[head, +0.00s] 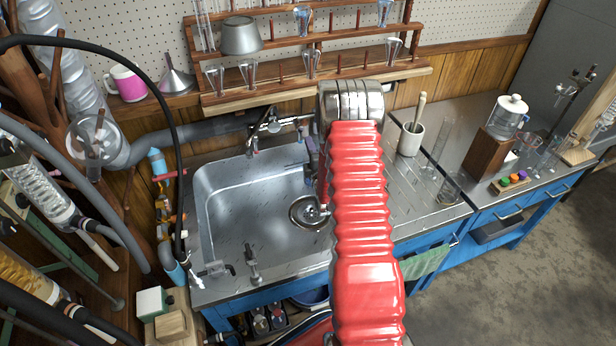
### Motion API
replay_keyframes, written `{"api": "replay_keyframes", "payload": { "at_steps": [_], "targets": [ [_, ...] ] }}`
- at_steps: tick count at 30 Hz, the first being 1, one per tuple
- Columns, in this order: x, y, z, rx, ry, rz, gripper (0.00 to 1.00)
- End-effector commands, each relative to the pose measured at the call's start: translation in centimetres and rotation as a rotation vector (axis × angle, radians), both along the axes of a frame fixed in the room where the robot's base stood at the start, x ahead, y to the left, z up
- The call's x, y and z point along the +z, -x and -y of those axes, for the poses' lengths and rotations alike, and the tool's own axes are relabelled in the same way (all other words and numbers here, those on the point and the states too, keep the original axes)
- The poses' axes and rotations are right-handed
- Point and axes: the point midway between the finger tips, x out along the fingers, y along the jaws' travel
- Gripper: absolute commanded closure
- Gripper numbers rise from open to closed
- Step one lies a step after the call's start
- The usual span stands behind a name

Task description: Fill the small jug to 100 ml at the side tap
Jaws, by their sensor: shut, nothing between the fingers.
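My gripper (323,208) is only partly seen beyond my red arm, pointing down over the sink near the round drain (303,212). It looks shut and empty; my arm hides much of it. A clear glass vessel (450,188), possibly the small jug, stands on the ribbed draining board to the right; I cannot read any marks or a water level. A metal tap (253,143) stands at the sink's back left. Small metal fittings (252,265) sit on the front left rim. I cannot tell which is the side tap.
The steel sink (225,210) is open left of my arm. A grey pot with a pestle (411,138) and a tall glass cylinder (440,140) stand right. A black hose (170,110) arches at left.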

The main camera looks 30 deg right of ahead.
Motion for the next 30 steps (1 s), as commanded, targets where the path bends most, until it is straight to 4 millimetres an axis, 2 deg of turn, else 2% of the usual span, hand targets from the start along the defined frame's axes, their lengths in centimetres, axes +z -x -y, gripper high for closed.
{"api": "replay_keyframes", "payload": {
  "at_steps": [3,30],
  "targets": [
    [0.0,-0.3,-2.1,0.003,0.001,-0.001,1.00],
    [-10.5,-0.2,-1.8,0.002,0.000,-0.001,1.00]
  ]
}}
